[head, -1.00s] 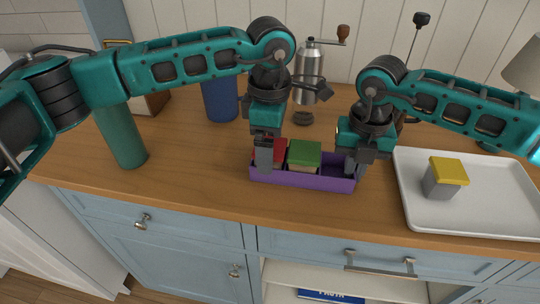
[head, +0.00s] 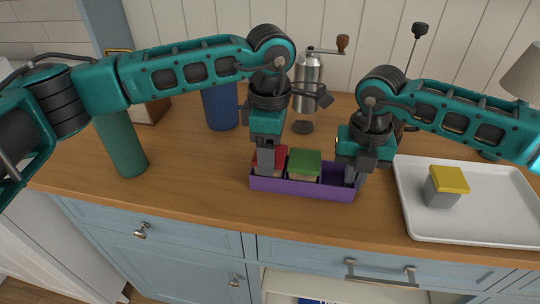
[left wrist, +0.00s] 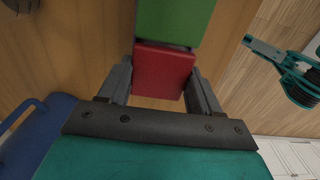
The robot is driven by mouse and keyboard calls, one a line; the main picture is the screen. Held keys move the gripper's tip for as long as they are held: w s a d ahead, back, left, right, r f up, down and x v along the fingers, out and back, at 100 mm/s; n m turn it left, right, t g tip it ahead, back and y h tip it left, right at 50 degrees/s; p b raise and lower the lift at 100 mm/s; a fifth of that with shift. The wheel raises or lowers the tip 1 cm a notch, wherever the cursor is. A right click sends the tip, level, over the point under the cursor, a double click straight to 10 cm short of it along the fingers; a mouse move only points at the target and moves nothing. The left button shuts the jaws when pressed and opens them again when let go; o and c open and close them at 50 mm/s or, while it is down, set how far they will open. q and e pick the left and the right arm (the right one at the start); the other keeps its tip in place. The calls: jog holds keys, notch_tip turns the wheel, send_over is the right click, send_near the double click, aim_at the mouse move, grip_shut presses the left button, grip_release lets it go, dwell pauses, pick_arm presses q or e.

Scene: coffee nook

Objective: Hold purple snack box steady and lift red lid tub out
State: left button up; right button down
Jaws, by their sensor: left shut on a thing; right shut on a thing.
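The purple snack box (head: 303,189) stands on the wooden counter near its front edge. The red lid tub (head: 280,157) is at the box's left end, partly hidden by my left gripper (head: 266,165). My left gripper is shut on this tub from above; the left wrist view shows the red lid (left wrist: 163,70) between the two fingers. A green lid tub (head: 304,164) sits right beside it in the box. My right gripper (head: 353,174) is shut on the box's right end wall. The tub's lower part is hidden by the box wall.
A white tray (head: 425,225) with a yellow lid tub (head: 446,187) stands at the right. A green cylinder (head: 122,146), a blue canister (head: 220,106) and a metal grinder (head: 307,82) stand left and behind. Counter front of the box is narrow.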

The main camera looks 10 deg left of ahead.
pick_arm(q)
notch_tip(320, 180, up, 10)
jog(key=shift+f, duration=0.15)
pick_arm(e)
jog(key=c, duration=1.2)
grip_release()
jog(key=shift+o, duration=0.2)
